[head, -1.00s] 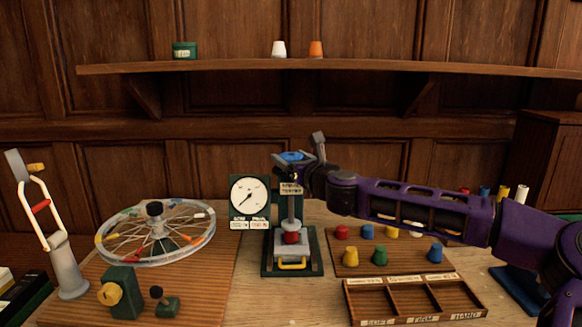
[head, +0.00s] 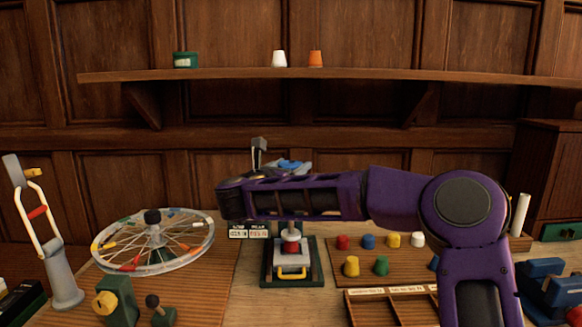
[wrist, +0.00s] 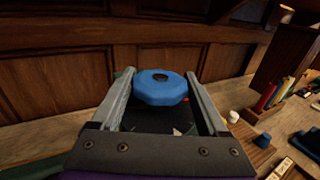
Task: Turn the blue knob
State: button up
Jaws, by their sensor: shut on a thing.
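The blue knob (wrist: 160,88) is a faceted disc with a dark centre. In the wrist view it sits between the two grey fingers of my gripper (wrist: 159,84), which is shut on its sides. In the head view a part of the blue knob (head: 289,164) shows above my purple arm, on top of the tester. My arm hides the tester's middle and its dial. The tester's green base (head: 313,279) shows below, with a red piece (head: 291,246) under its post and a yellow handle in front.
A spoked wheel (head: 112,247) lies on the left board. Several coloured pegs (head: 367,241) stand right of the tester, behind a divided wooden tray (head: 385,312). A shelf (head: 230,77) with small pots runs along the wall.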

jog(key=shift+r+m+g+h, duration=0.3)
jog(key=shift+m+g+h, duration=0.2)
jog(key=shift+m+h, duration=0.45)
jog(key=shift+h, duration=0.25)
jog(key=o, duration=1)
jog(key=shift+w, duration=0.1)
jog(key=shift+c, duration=0.2)
jog(key=shift+o, duration=1.4)
jog(key=shift+f, duration=0.15)
jog(key=v, duration=1.7)
jog(key=shift+a+r, duration=0.2)
jog(key=shift+r, duration=0.05)
